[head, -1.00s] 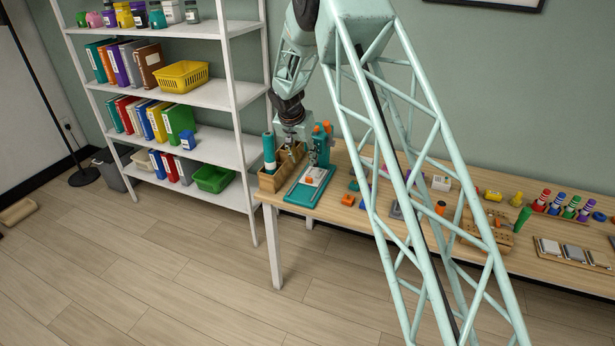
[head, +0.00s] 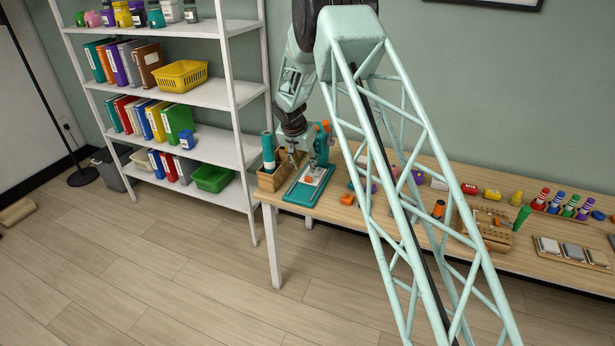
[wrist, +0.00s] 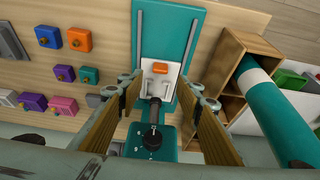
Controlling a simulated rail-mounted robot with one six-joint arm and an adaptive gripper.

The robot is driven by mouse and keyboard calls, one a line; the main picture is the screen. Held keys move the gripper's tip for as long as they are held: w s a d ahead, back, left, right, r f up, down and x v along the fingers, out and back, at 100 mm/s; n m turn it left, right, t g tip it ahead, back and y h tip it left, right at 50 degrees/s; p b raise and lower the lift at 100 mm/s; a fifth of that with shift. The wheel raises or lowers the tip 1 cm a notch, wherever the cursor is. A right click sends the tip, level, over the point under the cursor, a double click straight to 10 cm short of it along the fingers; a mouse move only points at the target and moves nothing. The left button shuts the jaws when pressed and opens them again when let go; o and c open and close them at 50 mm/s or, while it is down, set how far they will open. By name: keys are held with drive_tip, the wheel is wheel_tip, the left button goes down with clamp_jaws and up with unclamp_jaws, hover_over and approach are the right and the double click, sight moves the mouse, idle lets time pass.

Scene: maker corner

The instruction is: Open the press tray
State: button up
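The teal press (head: 321,146) with orange parts stands at the left end of the table. Its long teal base (wrist: 188,28) has grey rails along both sides. The white press tray (head: 314,176) lies on this base; in the wrist view it shows an orange handle (wrist: 160,68) near its outer end. My gripper (wrist: 160,84) is open, its two wood-coloured fingers apart on either side of the tray and the press's dark plunger. In the head view my gripper (head: 294,157) is over the press's left side. Contact between fingers and tray cannot be told.
A wooden box (wrist: 232,72) holding a teal-and-white roll (wrist: 279,110) stands close beside the press. Small coloured blocks with knobs (wrist: 79,40) lie on the other side.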

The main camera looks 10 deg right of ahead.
sight(308, 177)
drive_tip(key=shift+x, duration=4)
clamp_jaws()
